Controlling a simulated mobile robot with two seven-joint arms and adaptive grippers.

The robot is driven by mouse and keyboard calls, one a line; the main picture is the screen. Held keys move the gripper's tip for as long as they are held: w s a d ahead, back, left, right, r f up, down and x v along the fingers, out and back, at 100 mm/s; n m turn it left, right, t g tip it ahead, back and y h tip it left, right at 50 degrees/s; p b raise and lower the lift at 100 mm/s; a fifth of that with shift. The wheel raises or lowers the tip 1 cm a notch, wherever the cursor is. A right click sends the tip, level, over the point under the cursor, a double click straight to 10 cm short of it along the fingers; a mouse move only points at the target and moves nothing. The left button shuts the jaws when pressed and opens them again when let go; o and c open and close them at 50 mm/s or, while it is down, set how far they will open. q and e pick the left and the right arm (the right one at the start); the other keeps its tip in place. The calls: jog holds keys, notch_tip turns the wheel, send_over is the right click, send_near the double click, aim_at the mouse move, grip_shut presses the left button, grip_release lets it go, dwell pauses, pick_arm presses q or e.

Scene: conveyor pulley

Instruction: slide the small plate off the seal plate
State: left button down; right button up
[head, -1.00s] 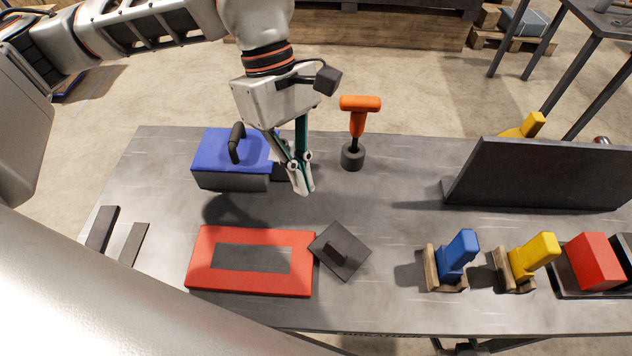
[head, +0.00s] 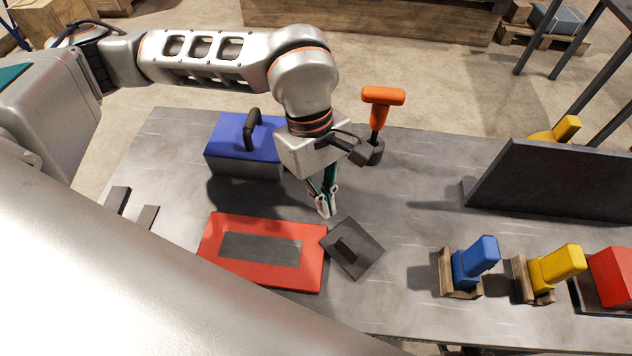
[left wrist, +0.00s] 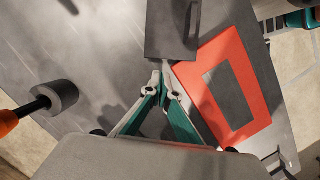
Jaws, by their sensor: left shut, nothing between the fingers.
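The small plate (head: 366,250) is a dark square with a raised bar handle. It lies at an angle at the right end of the red seal plate (head: 212,248), which has a dark rectangular centre. Their edges meet or slightly overlap; I cannot tell which. In the left wrist view the small plate (left wrist: 170,40) is at the top, beside the red seal plate (left wrist: 258,98). My left gripper (head: 327,212) points down, shut and empty, close to the far corner of the small plate. Its fingertips (left wrist: 163,68) appear at the small plate's near edge in the wrist view; contact is unclear. My right gripper is out of view.
A blue-lidded box (head: 232,150) and an orange-handled tool (head: 382,108) stand behind. Blue (head: 476,262) and yellow (head: 556,268) pieces on wooden holders and a red block (head: 612,278) stand right. A dark upright panel (head: 555,180) is at back right. The table between is clear.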

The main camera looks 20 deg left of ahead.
aim_at(345, 233)
pick_arm(q)
jog(key=shift+s+d, duration=0.4)
jog(key=shift+d, duration=0.25)
jog(key=shift+s+d, duration=0.1)
jog(key=shift+d, duration=0.05)
jog(key=s+d, duration=0.1)
jog(key=d, duration=0.2)
jog(key=shift+s, duration=0.35)
jog(key=shift+a, duration=0.1)
jog(key=shift+w, duration=0.1)
